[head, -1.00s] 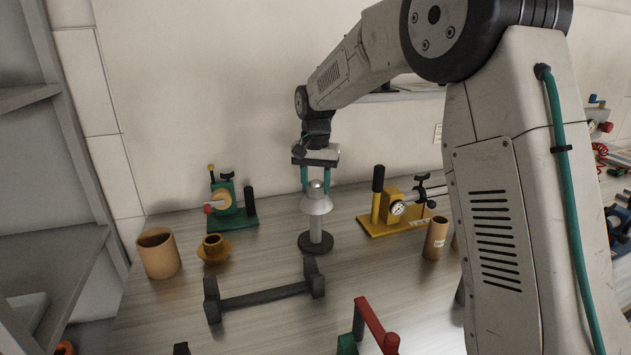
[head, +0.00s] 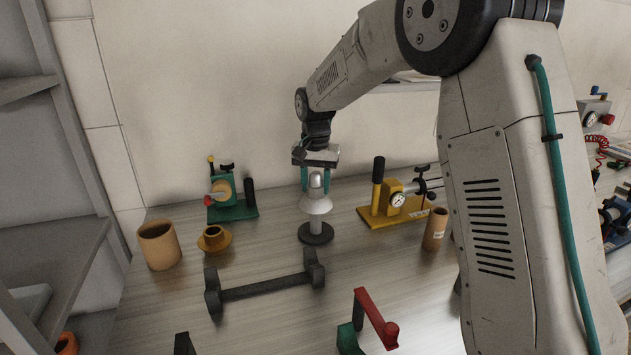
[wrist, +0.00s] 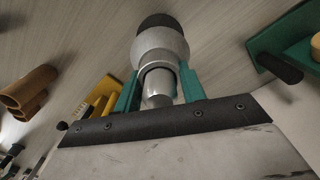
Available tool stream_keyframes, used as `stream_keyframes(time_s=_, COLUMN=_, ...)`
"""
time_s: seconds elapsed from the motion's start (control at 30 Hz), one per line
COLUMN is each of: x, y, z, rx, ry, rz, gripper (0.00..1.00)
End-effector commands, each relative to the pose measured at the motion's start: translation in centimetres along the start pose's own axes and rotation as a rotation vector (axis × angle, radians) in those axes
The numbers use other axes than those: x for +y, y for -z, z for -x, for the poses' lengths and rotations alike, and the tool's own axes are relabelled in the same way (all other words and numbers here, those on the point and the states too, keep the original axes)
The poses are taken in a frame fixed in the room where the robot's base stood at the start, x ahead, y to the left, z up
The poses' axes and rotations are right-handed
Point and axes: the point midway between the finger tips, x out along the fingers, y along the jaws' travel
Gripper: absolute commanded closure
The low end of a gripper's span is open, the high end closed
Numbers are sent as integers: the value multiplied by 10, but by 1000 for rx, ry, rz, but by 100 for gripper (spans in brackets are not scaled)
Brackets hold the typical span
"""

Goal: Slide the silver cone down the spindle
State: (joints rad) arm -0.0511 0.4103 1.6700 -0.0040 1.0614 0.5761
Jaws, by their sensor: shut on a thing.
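The silver cone (head: 316,205) is around the upper part of the upright silver spindle (head: 315,222), below its rounded top and well above the dark round base (head: 316,235). My gripper (head: 316,190) points down from above, its teal fingers on either side of the spindle top and shut on the cone's upper part. In the wrist view the spindle's rounded tip (wrist: 159,88) shows between the fingers, with the cone (wrist: 160,45) flaring beyond it and the dark base (wrist: 159,20) behind. The exact finger contact is partly hidden.
A green fixture (head: 232,205) stands left and a yellow fixture with a gauge (head: 385,212) right. A tan cup (head: 158,247), a flanged ochre bushing (head: 214,241) and a brown tube (head: 435,230) stand around. A dark bar stand (head: 265,290) and red handle (head: 375,315) lie in front.

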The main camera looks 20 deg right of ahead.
Motion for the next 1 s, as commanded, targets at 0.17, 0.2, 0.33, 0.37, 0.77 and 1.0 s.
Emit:
stream_keyframes(time_s=0.17, x=0, y=0, z=-4, rx=-1, ry=0, rz=0, gripper=100)
stream_keyframes(time_s=0.2, x=0, y=0, z=-6, rx=-1, ry=-1, rz=0, gripper=100)
stream_keyframes(time_s=0.33, x=0, y=0, z=-9, rx=-1, ry=-1, rz=0, gripper=100)
stream_keyframes(time_s=0.37, x=0, y=0, z=-10, rx=-1, ry=-1, rz=0, gripper=100)
stream_keyframes(time_s=0.77, x=0, y=0, z=-20, rx=-1, ry=0, rz=0, gripper=100)
stream_keyframes(time_s=1.0, x=0, y=0, z=-26, rx=-1, ry=-1, rz=0, gripper=100)
